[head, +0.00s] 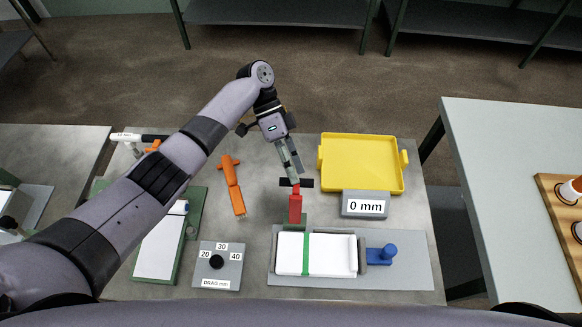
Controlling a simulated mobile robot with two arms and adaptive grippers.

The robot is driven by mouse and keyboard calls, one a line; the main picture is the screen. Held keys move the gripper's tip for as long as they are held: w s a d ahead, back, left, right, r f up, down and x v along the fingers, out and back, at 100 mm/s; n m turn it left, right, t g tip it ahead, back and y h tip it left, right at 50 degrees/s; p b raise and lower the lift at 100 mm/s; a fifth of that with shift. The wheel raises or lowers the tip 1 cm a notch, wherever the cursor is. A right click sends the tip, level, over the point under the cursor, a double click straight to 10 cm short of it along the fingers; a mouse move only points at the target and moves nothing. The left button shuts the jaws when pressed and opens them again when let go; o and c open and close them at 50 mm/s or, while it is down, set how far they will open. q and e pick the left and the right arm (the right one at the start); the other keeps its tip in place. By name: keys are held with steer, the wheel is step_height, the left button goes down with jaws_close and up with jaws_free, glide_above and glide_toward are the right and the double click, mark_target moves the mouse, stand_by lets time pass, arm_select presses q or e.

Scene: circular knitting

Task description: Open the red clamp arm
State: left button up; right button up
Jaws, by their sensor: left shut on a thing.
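The red clamp arm (295,209) stands at the back edge of a grey fixture plate (410,275), beside a green mount (283,222). A short black bar lies across its far end, at the gripper's fingertips. My left gripper (295,178) reaches down from above and is shut on the far end of the red clamp arm. The fingers partly hide that end, and I cannot tell the arm's exact angle. In front of it, a white block (334,256) with a green band lies on the plate. My right gripper is out of view.
A blue knob (384,255) sits right of the block. A yellow tray (361,164) and a "0 mm" display (365,205) stand to the right. An orange tool (232,184) and a drag dial (217,263) lie left. My left arm covers the table's left part.

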arm_select(q)
steer(key=shift+o, duration=1.3)
step_height(320, 180, down, 2)
steer(key=shift+s+f, duration=0.15)
steer(key=shift+f, duration=0.05)
steer(key=shift+o, duration=0.5)
steer(key=shift+s+d+r, duration=0.1)
steer(key=shift+s+r, duration=0.15)
steer(key=shift+s, duration=0.2)
steer(key=shift+w+a+r, duration=0.25)
steer(key=shift+w+r, duration=0.05)
steer(key=shift+w, duration=0.15)
steer(key=shift+c, duration=0.2)
steer(key=v, duration=1.1)
steer(key=shift+d+r, duration=0.3)
steer(key=shift+r, duration=0.1)
steer(key=shift+w, duration=0.1)
